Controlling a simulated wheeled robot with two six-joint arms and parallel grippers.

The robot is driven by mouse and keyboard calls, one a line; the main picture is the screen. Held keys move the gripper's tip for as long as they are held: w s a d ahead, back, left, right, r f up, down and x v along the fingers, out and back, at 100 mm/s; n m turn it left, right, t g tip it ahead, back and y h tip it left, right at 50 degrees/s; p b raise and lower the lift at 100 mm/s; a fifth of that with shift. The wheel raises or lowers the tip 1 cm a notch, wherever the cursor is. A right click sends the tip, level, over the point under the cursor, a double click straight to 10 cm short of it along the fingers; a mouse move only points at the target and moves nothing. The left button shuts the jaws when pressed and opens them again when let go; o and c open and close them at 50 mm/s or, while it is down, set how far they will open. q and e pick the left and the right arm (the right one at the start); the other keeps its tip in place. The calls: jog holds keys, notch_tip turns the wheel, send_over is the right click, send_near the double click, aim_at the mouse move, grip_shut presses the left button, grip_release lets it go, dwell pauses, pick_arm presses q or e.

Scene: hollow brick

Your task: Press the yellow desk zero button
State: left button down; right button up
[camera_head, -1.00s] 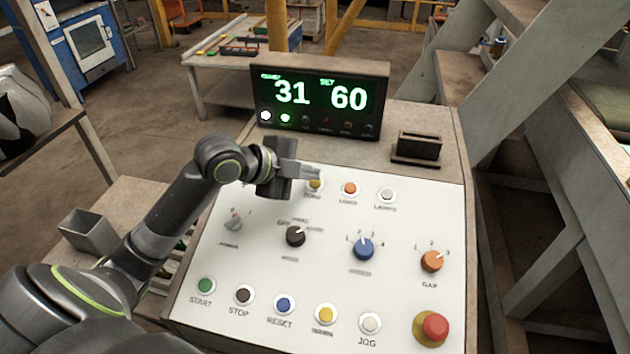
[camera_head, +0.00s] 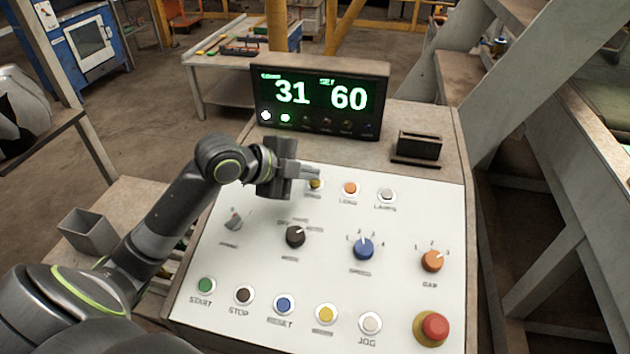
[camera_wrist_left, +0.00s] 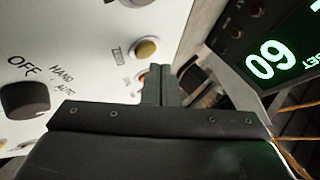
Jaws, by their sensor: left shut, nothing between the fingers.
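The yellow zero button (camera_head: 315,184) sits in the top row of the white sloped desk panel, left of an orange button. It also shows in the left wrist view (camera_wrist_left: 146,48), with its label beside it. My left gripper (camera_head: 318,173) is shut and empty. Its fingertips are at the zero button in the head view and partly cover it. In the wrist view the shut fingers (camera_wrist_left: 160,84) appear beside the button, apart from it in the picture. I cannot tell the exact gap. My right gripper is not in view.
A display (camera_head: 320,98) reading 31 and 60 stands behind the panel. An orange button (camera_head: 350,188) and a white button (camera_head: 386,194) are to the right. Several knobs and lower buttons, and a red stop button (camera_head: 433,327), share the panel.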

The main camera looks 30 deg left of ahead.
pick_arm(q)
jog(key=shift+w+f, duration=0.1)
jog(key=shift+f, duration=0.25)
jog(key=shift+w+f+b, duration=0.1)
jog(key=shift+f+b, duration=0.3)
jog(key=shift+b, duration=0.2)
dwell(0.3)
dwell(0.3)
jog(key=shift+s+r+p, duration=0.25)
jog(key=shift+r+p, duration=0.5)
jog(key=shift+r, duration=0.05)
jog(key=shift+r+p, duration=0.5)
jog(key=r+p, duration=0.1)
jog(key=r, duration=0.1)
jog(key=s+r+p, duration=0.1)
jog(key=p, duration=0.1)
jog(key=shift+s+d+r, duration=0.15)
jog(key=shift+d+r, duration=0.05)
jog(key=shift+r, duration=0.2)
